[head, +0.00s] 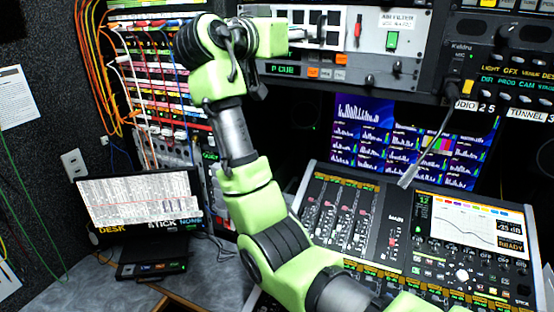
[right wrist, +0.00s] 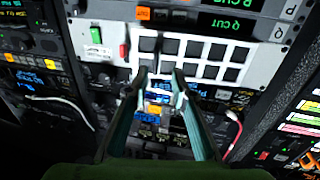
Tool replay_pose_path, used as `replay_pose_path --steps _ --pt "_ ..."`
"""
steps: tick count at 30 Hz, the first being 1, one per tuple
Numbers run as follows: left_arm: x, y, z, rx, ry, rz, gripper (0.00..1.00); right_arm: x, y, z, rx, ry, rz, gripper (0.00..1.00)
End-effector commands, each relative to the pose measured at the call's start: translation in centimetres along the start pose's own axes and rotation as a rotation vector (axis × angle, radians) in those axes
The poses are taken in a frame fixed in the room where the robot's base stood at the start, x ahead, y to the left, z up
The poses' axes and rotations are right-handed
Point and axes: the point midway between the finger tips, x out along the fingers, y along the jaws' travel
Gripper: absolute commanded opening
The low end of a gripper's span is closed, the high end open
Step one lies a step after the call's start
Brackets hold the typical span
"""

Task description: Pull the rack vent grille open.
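The rack vent grille (head: 347,14) is a pale panel with rows of dark square openings, high in the rack in the head view. It also shows in the right wrist view (right wrist: 196,60), upside down, and looks flush with the rack front. My right gripper (head: 322,33) reaches in from the left across the grille's lower part. In the right wrist view its two fingers (right wrist: 161,78) are apart, with nothing held between them. I cannot tell whether the fingertips touch the grille. My left gripper is not in view.
Right of the grille are a red lever (head: 357,28), a green switch (head: 392,40) and an air filter label (head: 397,20). Below are a multi-view screen (head: 375,115) and a mixing console (head: 340,215). Cabled patch panels (head: 150,75) stand left. A monitor (head: 140,203) sits lower left.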

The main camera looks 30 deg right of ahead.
Motion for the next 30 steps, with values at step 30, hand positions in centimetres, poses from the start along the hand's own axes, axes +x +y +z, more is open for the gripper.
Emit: replay_pose_path --steps 30 --pt "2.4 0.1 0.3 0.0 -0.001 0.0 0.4 -2.0 -3.4 14.9 -0.164 -0.155 -0.139 0.23"
